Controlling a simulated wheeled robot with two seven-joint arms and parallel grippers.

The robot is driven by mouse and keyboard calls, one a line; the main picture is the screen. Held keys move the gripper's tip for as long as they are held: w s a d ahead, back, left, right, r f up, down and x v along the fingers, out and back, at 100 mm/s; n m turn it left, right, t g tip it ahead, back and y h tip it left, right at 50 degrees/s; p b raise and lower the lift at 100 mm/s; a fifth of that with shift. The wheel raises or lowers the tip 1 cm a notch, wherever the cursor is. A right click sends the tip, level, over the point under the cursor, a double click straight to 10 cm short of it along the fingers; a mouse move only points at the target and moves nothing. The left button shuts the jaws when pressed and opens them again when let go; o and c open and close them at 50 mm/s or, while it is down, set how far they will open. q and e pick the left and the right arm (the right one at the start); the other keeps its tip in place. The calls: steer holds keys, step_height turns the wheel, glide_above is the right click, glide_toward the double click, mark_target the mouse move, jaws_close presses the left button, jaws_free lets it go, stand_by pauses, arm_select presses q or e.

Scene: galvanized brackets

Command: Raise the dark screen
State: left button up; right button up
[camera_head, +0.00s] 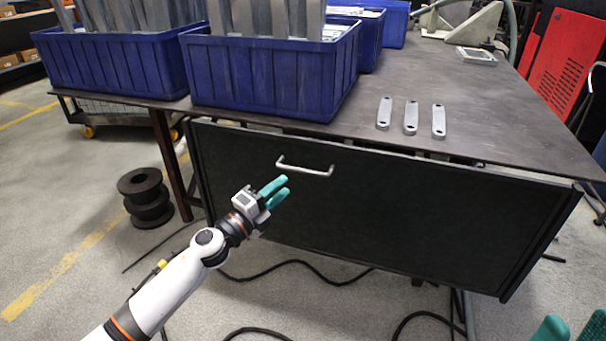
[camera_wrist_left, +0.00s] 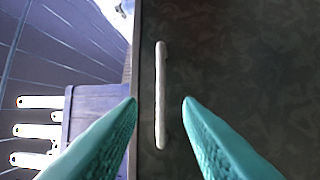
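The dark screen (camera_head: 400,205) is a black panel hanging below the front edge of the table, tilted a little. A pale bar handle (camera_head: 305,168) sits near its upper edge; it also shows in the left wrist view (camera_wrist_left: 160,95), between my fingers in the picture. My left gripper (camera_head: 278,190) is open and empty, just below and left of the handle, with its teal fingers pointing toward it. It does not visibly touch the handle. My right gripper (camera_head: 570,328) shows only as teal fingertips at the bottom right corner; its opening is unclear.
The metal table (camera_head: 455,90) carries blue crates (camera_head: 270,75) of metal parts and three grey brackets (camera_head: 411,117). A black spool (camera_head: 146,198) stands on the floor at left. Dark cables lie on the floor below the screen. A red panel (camera_head: 565,55) stands at the back right.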

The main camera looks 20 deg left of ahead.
mark_target(302, 171)
arm_select(q)
steer(key=b+x, duration=0.1)
steer(key=x, duration=0.7)
steer(key=shift+w+d+f, duration=0.1)
steer(key=shift+w, duration=0.15)
jaws_close()
